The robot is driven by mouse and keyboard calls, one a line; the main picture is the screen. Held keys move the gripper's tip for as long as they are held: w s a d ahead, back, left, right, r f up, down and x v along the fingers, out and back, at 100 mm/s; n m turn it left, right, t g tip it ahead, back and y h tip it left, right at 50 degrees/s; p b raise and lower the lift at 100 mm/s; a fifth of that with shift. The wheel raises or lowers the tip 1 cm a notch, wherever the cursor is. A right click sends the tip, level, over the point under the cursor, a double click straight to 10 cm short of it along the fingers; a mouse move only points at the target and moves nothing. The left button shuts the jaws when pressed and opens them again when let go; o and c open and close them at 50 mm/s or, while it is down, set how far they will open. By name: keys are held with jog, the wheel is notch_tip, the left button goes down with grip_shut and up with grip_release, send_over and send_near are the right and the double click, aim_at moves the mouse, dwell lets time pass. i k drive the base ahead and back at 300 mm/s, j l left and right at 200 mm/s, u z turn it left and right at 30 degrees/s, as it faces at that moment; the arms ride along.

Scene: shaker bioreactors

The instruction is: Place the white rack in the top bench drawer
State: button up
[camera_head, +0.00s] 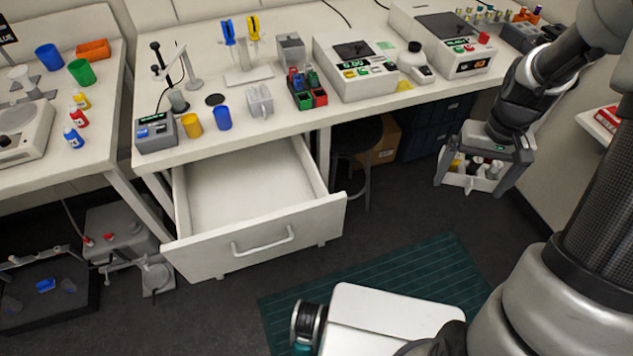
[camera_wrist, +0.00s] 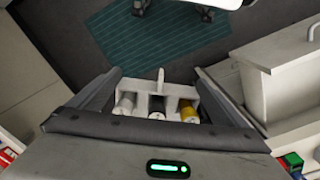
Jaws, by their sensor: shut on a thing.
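The white rack (camera_head: 469,182) hangs in my gripper (camera_head: 480,180) at the right of the head view, in the air over the floor and right of the drawer. It holds several small bottles or tubes. In the wrist view the white rack (camera_wrist: 157,88) sits between the two fingers of my gripper (camera_wrist: 155,95), with white, dark and yellow-capped items in it. The top bench drawer (camera_head: 262,232) is pulled out and looks empty inside. Its front has a grey handle. The drawer (camera_wrist: 262,75) also shows at the right of the wrist view.
The bench (camera_head: 290,125) above the drawer carries several instruments, cups and racks. A stool (camera_head: 355,160) and a cardboard box (camera_head: 385,145) stand under the bench between drawer and gripper. A green mat (camera_head: 400,275) lies on the floor. The space above the open drawer is clear.

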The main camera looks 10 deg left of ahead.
aim_at(244, 208)
jog(key=k+j, duration=0.1)
jog(key=j, duration=0.4)
jog(key=k+j, duration=0.1)
jog(key=j, duration=0.45)
jog(key=k+j, duration=0.1)
jog(key=j, duration=0.4)
